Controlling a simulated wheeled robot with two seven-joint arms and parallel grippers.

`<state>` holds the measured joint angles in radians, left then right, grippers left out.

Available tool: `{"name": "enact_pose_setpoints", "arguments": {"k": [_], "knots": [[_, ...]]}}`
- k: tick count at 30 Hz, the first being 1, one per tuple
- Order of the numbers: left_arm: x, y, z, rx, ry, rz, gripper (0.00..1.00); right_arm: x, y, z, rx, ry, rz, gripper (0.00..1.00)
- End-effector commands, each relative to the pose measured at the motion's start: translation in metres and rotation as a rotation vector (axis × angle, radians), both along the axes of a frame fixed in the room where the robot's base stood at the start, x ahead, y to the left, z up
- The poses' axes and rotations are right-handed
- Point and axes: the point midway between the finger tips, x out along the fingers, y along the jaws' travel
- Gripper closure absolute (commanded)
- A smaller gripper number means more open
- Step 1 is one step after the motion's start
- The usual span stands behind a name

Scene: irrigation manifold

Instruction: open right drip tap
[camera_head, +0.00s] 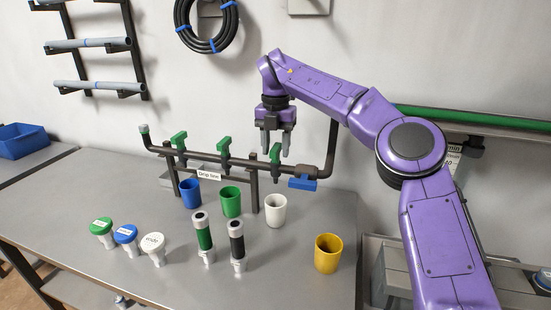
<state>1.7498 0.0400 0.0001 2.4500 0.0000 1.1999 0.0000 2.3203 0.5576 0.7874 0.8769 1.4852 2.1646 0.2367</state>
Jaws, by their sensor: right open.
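The drip line is a dark pipe (245,164) on a stand, with three green taps. The right drip tap (276,154) has an upright green handle, as do the middle tap (223,148) and the left tap (179,141). My right gripper (276,150) points down at the right tap, its two grey fingers apart. In the picture, the top of the handle shows between the fingertips. I cannot tell whether they touch it or how they differ in depth. My left gripper is out of view.
Below the pipe stand a blue cup (190,193), a green cup (230,201) and a white cup (275,210). A yellow cup (328,253) is at the right. A blue valve handle (303,184) sits right of the tap. Two filter cylinders (204,237) stand in front.

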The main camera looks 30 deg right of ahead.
Motion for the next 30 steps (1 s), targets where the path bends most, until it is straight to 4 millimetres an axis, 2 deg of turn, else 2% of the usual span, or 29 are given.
{"name": "enact_pose_setpoints", "arguments": {"k": [1, 4, 12, 16, 17, 25, 30], "knots": [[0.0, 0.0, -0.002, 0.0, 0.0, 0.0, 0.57, 0.0, 0.0, -0.008, 0.002, 0.001, 0.001, 0.54], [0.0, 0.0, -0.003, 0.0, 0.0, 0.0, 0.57, 0.0, 0.001, -0.015, 0.0, 0.0, 0.002, 0.54], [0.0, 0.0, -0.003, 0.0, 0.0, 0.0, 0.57, 0.001, 0.001, -0.016, 0.0, 0.0, 0.001, 0.54], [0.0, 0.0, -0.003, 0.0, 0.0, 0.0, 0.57, 0.001, 0.001, -0.016, 0.0, 0.0, 0.002, 0.96], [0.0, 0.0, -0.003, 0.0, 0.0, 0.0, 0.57, 0.001, 0.001, -0.016, 0.0, 0.0, 0.002, 1.0], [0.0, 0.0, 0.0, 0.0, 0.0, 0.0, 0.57, 0.001, 0.001, -0.015, 0.0, 0.0, 0.02, 1.0], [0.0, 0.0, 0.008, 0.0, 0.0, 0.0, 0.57, 0.001, 0.001, -0.013, 0.001, -0.001, 0.083, 1.0]]}}
